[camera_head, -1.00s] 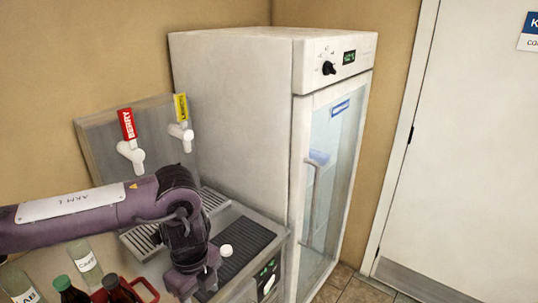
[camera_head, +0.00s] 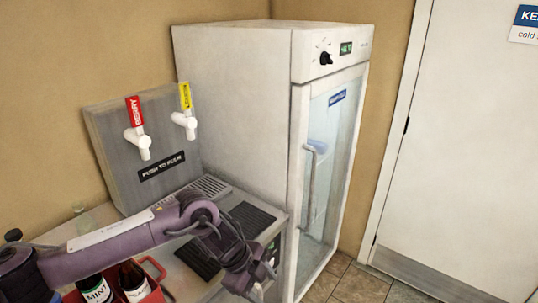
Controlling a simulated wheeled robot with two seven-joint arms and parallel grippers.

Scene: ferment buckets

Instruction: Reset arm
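My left arm (camera_head: 115,243) comes in from the left, low over the counter in front of the tap dispenser (camera_head: 140,145). Its wrist bends downward, and my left gripper (camera_head: 262,287) is near the bottom edge beside the counter's right front corner. The fingers are small and partly hidden, so I cannot tell whether they are open. My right gripper is out of view.
A white glass-door fridge (camera_head: 235,110) stands right of the dispenser, its door shut. A red carrier (camera_head: 152,268) with bottles is at the lower left, below my arm. A white door (camera_head: 465,140) is at the right. Tiled floor (camera_head: 355,285) shows in between.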

